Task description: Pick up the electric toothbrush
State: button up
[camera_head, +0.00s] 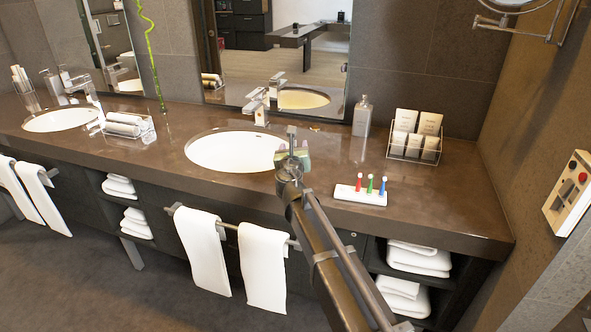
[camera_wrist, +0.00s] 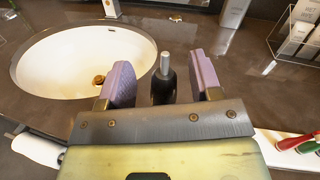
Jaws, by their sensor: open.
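The electric toothbrush (camera_wrist: 163,82) shows in the wrist view as a dark upright handle with a thin silver tip. It stands between the two purple finger pads of my gripper (camera_wrist: 160,82), which are open with a gap on each side of it. Its lower part is hidden behind the gripper body. In the head view my gripper (camera_head: 293,156) is over the counter at the right edge of the middle sink, and the toothbrush is hard to make out there.
The round sink (camera_head: 225,152) is left of my gripper, with a chrome faucet (camera_head: 258,105) behind. A grey bottle (camera_head: 362,116) and a rack of white packets (camera_head: 411,152) stand at the back right. White towels (camera_head: 262,265) hang below the counter (camera_head: 455,205). The counter's right end is clear.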

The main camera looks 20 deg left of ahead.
jog(key=shift+w, duration=0.15)
grip_shut()
jog(key=shift+r, duration=0.1)
